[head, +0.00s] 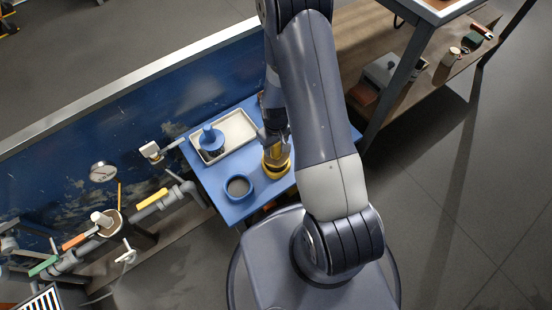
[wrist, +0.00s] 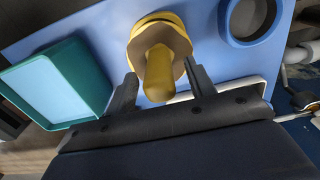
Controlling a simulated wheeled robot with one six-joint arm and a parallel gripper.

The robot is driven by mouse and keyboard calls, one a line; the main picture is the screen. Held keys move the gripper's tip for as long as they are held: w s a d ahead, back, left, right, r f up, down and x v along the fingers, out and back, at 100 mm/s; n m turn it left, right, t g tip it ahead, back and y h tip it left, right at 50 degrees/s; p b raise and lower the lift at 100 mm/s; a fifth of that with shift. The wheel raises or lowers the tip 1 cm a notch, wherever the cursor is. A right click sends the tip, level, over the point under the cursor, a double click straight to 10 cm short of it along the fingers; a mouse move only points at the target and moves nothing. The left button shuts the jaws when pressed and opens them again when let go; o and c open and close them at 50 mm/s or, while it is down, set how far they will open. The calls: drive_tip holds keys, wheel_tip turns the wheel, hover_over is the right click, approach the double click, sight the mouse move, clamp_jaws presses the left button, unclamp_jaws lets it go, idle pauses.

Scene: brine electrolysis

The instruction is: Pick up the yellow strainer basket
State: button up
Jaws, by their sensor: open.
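The yellow strainer basket (head: 283,166) stands on a blue table (head: 212,183), partly hidden by my arm in the head view. In the wrist view the yellow strainer basket (wrist: 150,28) shows a round ribbed body, a wide flange and a thick knob-like handle pointing toward the camera. My gripper (wrist: 162,85) is open, with one dark finger on each side of the handle. I see gaps between the fingers and the handle. In the head view my gripper (head: 272,136) is over the basket, its tips hard to make out.
A blue cup-like ring (head: 239,187) stands close beside the basket. A pale tray (head: 239,128) holds a blue-topped piece (head: 211,142). A teal tray (wrist: 88,70) lies on the basket's other side. Pipes with coloured handles (head: 152,198) are at left, along a blue wall.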

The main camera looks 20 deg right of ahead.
drive_tip(key=shift+f, duration=0.6)
clamp_jaws()
